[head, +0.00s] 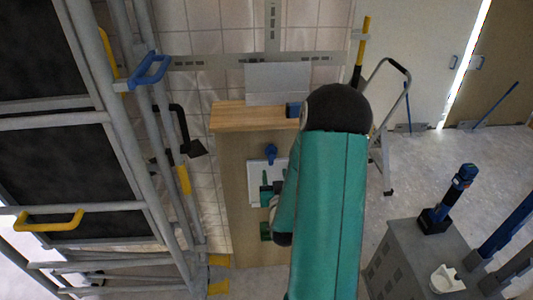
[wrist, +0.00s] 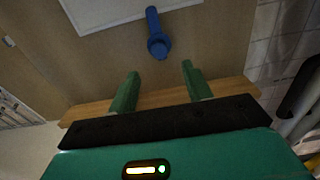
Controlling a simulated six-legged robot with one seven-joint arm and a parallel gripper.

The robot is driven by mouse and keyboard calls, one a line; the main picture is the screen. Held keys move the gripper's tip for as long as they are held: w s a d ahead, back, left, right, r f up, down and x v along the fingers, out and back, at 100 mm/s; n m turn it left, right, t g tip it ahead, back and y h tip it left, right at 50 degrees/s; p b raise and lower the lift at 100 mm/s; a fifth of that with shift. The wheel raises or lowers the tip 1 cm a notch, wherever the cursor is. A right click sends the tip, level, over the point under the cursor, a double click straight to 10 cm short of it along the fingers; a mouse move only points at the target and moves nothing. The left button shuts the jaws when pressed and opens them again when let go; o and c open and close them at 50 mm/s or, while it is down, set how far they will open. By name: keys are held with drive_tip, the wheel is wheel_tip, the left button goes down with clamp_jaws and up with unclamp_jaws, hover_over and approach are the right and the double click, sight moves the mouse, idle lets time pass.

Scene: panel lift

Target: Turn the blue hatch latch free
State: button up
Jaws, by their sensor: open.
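In the head view my gripper (head: 268,193) is just below the latch, partly hidden by my teal arm.
The wooden cabinet (head: 238,200) has a ledge (head: 235,117) along its top. A step ladder (head: 385,150) stands right of my arm, and a grey cabinet (head: 405,265) is at lower right. Open floor lies between them.

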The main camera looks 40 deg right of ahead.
sight(272, 157)
drive_tip(key=x, duration=1.1)
drive_tip(key=shift+w+d, duration=0.3)
drive_tip(key=shift+c, duration=0.2)
drive_tip(key=c, duration=0.9)
